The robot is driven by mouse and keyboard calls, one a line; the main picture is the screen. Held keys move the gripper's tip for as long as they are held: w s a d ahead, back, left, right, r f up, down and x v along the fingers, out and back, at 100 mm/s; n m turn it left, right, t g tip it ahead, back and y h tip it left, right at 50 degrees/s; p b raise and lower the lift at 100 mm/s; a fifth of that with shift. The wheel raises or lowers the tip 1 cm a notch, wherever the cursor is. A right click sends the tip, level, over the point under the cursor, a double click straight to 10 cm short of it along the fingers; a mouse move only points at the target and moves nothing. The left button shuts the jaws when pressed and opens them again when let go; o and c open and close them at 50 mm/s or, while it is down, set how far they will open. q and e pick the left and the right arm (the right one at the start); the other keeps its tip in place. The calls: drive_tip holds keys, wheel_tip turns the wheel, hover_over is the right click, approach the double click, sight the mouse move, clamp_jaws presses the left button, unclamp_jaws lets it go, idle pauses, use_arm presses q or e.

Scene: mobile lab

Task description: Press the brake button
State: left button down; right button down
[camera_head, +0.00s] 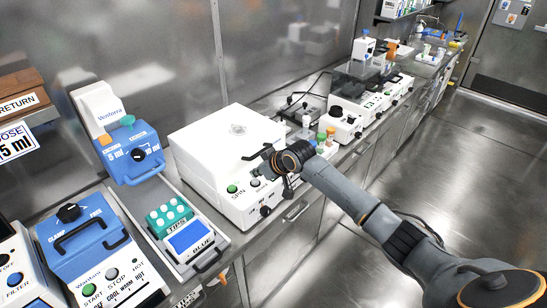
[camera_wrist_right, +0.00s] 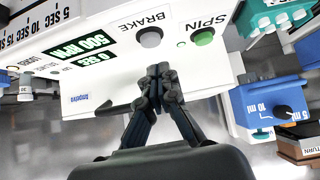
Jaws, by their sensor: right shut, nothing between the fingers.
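The centrifuge-like white machine (camera_head: 213,150) stands on the bench with its front panel facing me. Its grey brake button (camera_head: 254,182) is to the right of the green SPIN button (camera_head: 232,189). In the right wrist view the grey button (camera_wrist_right: 150,37) sits beside the word BRAKE, with the green button (camera_wrist_right: 203,37) to its right. My right gripper (camera_head: 267,163) is at the machine's front, close to the brake button. Its closed fingertips (camera_wrist_right: 158,72) show just below that button in the wrist view, with nothing between them. Contact cannot be told. My left gripper is not in view.
A tip box (camera_head: 168,216) and a blue dispenser (camera_head: 133,150) stand left of the machine. A blue-topped heater unit (camera_head: 88,245) is nearer. More instruments (camera_head: 345,120) line the bench to the right. The floor (camera_head: 440,150) at the right is clear.

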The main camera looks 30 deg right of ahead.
drive_tip(key=b+v, duration=0.2)
drive_tip(key=v, duration=0.8)
drive_tip(key=shift+r, duration=0.2)
drive_tip(key=shift+f, duration=0.1)
idle(0.9)
